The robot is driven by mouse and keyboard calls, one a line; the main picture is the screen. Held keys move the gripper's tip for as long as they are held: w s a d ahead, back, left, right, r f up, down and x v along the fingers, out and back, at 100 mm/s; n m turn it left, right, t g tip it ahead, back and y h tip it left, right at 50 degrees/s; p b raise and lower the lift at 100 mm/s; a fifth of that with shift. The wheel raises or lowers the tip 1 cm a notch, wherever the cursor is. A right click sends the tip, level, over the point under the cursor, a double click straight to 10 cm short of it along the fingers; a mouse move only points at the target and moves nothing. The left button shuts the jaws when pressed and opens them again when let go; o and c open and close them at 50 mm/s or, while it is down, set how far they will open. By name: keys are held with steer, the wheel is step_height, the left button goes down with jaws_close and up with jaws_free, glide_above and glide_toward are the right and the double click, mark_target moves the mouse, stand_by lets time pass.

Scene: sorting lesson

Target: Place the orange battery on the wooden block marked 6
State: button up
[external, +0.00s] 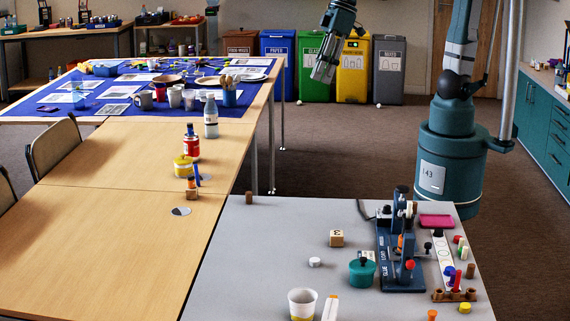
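My gripper (321,74) hangs in the air at the upper middle, in front of the bins and far from the table objects. Its fingertips are small and I cannot tell whether they are open or shut. A wooden block (337,238) with a dark mark, not clearly a 6, sits on the grey table. Another small wooden block (192,190) stands on the wooden table, with a slim orange piece (189,172) and a blue piece by it. I cannot tell whether the orange piece is the battery. No mark 6 is readable.
The grey table (240,270) holds a blue device (402,270), a teal pot (362,271), a paper cup (302,303) and a pink box (436,221). A red jar (191,146) and yellow tin (183,167) stand on the wooden table (90,235), whose near part is clear.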

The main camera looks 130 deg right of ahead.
steer(key=s+a+f+n+t, duration=0.1)
steer(key=s+a+f, duration=0.1)
steer(key=s, duration=0.5)
steer(key=s+a+f+n, duration=0.2)
steer(key=s+a, duration=0.3)
steer(key=s, duration=0.2)
steer(key=s+a+f+n+t, duration=0.1)
steer(key=s+a+f+n, duration=0.1)
steer(key=s, duration=0.5)
steer(key=shift+a+t+y, duration=0.3)
steer(key=shift+a+y, duration=0.1)
steer(key=shift+a, duration=0.25)
steer(key=shift+f, duration=0.1)
